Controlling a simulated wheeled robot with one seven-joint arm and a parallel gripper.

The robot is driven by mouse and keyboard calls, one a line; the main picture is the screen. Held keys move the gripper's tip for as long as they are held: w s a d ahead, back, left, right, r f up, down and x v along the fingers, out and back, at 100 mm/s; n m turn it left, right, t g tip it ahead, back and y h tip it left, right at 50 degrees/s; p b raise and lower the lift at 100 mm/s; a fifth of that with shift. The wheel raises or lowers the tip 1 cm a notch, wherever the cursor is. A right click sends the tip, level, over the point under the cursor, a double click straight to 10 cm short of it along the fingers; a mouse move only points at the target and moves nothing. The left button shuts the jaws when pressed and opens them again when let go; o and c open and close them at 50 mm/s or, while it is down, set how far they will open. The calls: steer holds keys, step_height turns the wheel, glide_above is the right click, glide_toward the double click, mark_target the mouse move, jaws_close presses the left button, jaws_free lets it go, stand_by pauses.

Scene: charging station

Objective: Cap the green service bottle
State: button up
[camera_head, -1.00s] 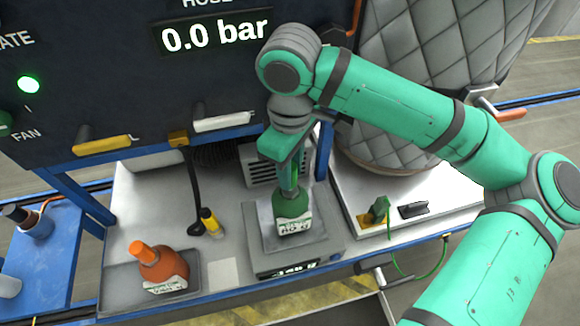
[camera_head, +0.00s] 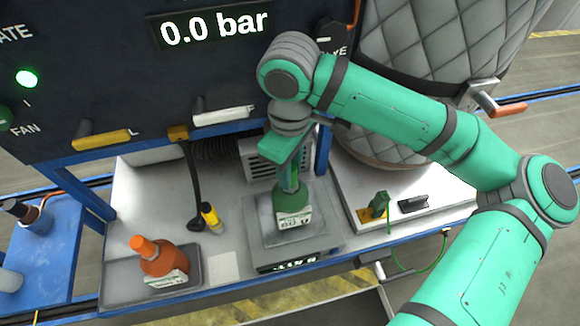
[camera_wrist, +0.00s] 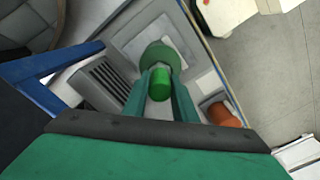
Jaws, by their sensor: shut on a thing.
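The green service bottle (camera_head: 291,208) stands upright on the scale plate (camera_head: 262,222), its white label facing front. It also shows in the wrist view (camera_wrist: 161,54). My gripper (camera_head: 290,180) is directly above it, pointing down over the neck. In the wrist view my gripper (camera_wrist: 160,88) is shut on a bright green cap (camera_wrist: 160,80), one finger on each side. The cap lines up with the bottle's top. The fingers hide the neck in the head view, and I cannot tell whether the cap is seated on it.
An orange bottle (camera_head: 162,262) with an orange cap stands on a dark tray (camera_head: 118,284) at left. A yellow-ended cable tool (camera_head: 211,218) lies between it and the scale. A green plug (camera_head: 379,204) and a black handle (camera_head: 412,205) are on the right panel. The dark console rises behind.

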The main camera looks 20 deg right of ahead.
steer(key=o, duration=1.1)
step_height(320, 180, up, 11)
steer(key=shift+f, duration=0.1)
